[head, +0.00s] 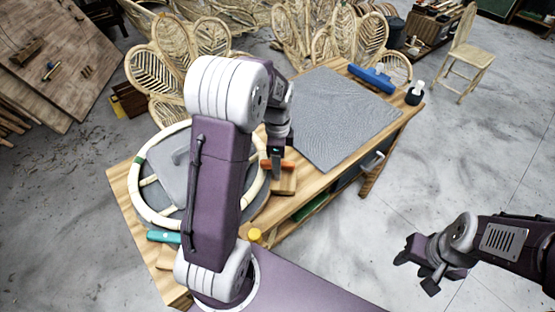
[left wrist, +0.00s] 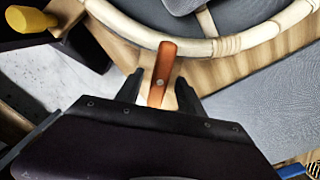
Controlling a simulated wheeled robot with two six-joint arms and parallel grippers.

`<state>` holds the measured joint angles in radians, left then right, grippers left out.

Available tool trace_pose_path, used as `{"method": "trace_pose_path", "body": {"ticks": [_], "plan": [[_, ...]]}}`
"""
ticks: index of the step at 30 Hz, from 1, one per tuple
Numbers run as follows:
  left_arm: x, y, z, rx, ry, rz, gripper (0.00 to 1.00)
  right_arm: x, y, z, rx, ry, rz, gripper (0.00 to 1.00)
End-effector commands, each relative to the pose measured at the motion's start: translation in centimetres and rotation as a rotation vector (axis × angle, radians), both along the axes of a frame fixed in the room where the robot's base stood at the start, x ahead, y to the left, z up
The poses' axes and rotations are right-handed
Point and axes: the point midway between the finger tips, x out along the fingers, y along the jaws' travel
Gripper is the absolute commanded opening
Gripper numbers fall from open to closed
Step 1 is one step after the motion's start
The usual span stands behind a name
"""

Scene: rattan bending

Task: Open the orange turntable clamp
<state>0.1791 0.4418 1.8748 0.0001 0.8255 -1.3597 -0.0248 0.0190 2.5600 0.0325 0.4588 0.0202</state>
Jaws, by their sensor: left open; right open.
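The orange turntable clamp (head: 283,165) is at the right edge of the round turntable, on the wooden bench. In the left wrist view the clamp's orange lever (left wrist: 163,72) points down between my open left fingers, with its far end by the pale rattan ring (left wrist: 215,47). My left gripper (head: 276,165) is right over the clamp; whether the fingers touch it I cannot tell. The turntable (head: 170,213) carries the rattan ring and is partly hidden by my left arm. My right gripper (head: 418,270) is open and empty, out over the floor right of the bench.
A grey mat (head: 335,115) covers the right part of the bench. A teal-handled tool (head: 163,236) and a yellow knob (head: 255,235) are near the front. Rattan chair backs (head: 185,55) stand behind.

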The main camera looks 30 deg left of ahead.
Motion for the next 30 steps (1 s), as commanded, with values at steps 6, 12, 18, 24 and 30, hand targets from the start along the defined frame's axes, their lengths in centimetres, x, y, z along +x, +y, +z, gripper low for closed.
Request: {"method": "trace_pose_path", "body": {"ticks": [6,12,18,24,30], "plan": [[0.0,0.0,0.0,0.0,0.0,0.0,0.07,0.0,0.0,0.0,0.0,0.0,0.0,0.45],[0.0,0.0,0.1,0.0,0.0,0.002,0.0,0.0,0.0,0.0,0.0,0.0,0.0,0.45],[0.0,0.0,0.2,0.0,-0.001,0.046,0.0,0.0,0.0,0.6,0.0,0.0,0.0,0.45],[0.1,0.0,0.4,0.0,0.0,0.168,0.0,0.0,0.0,1.7,0.0,0.0,0.0,0.45],[0.0,0.0,0.5,0.0,0.001,0.351,0.0,0.0,0.0,3.1,0.0,0.0,0.0,0.45]]}}
